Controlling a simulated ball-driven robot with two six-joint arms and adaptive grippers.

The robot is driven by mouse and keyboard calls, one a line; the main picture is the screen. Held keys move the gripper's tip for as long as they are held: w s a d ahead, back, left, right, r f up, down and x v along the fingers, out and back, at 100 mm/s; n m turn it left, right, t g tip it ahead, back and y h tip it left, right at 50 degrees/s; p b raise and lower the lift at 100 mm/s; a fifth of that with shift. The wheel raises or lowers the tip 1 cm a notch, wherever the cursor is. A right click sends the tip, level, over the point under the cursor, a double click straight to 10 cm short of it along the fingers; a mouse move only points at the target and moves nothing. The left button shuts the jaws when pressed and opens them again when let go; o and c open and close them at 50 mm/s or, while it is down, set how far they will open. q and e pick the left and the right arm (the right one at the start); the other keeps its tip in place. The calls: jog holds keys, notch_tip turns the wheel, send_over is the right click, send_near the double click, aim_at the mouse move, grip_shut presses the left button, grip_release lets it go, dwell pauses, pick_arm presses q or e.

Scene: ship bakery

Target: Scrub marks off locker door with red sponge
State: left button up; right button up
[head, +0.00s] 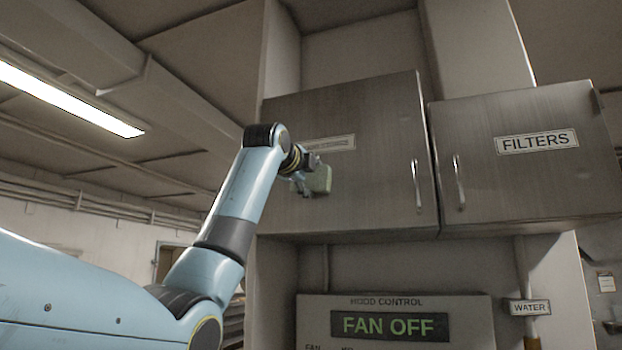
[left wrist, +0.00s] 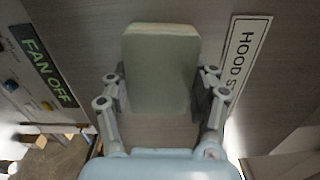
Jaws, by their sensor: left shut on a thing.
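My left gripper (head: 303,181) is shut on a pale green block-shaped sponge (head: 321,180); no red shows on it. It also shows in the left wrist view (left wrist: 160,70), between the two fingers. The sponge is at the left part of the left metal locker door (head: 375,180), just below its label (head: 328,143). I cannot tell whether it touches the door. In the left wrist view the label (left wrist: 246,62) reads "HOOD S", the rest cut off. No clear marks can be made out on the door. My right gripper is not in view.
A second locker door (head: 530,170) labelled "FILTERS" is on the right. Both doors are closed and have upright handles (head: 416,184) that stick out. Below is a hood control panel (head: 395,310) reading "FAN OFF". A pipe with a "WATER" tag (head: 530,307) runs beside it.

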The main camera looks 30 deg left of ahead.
pick_arm(q)
jog(key=shift+s, duration=0.1)
jog(key=b+v, duration=0.1)
jog(key=v, duration=0.3)
jog(key=shift+s, duration=0.2)
jog(key=shift+s+d, duration=0.15)
jog(key=shift+s, duration=0.55)
jog(key=v, duration=0.3)
